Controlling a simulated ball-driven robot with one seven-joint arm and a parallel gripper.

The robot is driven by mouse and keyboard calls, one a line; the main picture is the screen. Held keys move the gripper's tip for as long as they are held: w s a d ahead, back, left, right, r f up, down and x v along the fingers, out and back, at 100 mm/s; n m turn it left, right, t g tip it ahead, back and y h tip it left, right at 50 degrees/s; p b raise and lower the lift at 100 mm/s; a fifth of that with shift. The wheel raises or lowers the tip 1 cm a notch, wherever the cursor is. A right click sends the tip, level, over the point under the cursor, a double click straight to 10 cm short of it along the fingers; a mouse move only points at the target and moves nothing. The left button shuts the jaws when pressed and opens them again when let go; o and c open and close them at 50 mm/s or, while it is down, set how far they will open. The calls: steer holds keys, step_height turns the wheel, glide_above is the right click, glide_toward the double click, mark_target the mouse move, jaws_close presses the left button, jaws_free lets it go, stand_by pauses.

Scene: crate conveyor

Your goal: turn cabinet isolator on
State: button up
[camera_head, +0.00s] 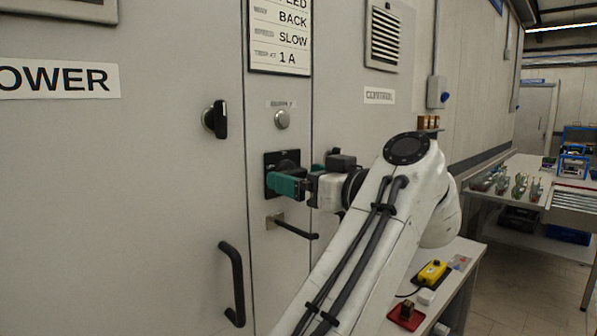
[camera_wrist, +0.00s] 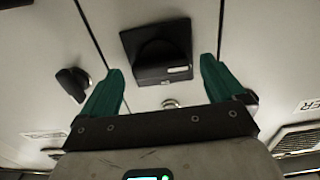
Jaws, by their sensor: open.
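The isolator (camera_head: 287,158) is a black square switch with a round knob on the grey cabinet's narrow middle panel. In the wrist view the isolator (camera_wrist: 155,45) shows at the top middle, its knob dark, with a small pale label on its edge. The knob's setting is too dark to read. My gripper (camera_head: 283,185) has teal fingers and is in front of the isolator's lower part in the head view, hiding some of it. In the wrist view my gripper (camera_wrist: 162,68) is open, one finger to either side of the isolator. Contact cannot be told.
A black turn handle (camera_head: 216,119) is on the left door and a round button (camera_head: 282,119) above the isolator. A black lever (camera_head: 294,228) sticks out below it. A door pull (camera_head: 233,284) is lower left. A bench (camera_head: 455,272) with a yellow control box (camera_head: 432,272) stands right.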

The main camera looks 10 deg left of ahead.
steer(key=shift+w+a, duration=0.4)
steer(key=shift+a, duration=0.15)
steer(key=shift+c, duration=0.4)
steer(key=c, duration=1)
steer(key=shift+o, duration=0.2)
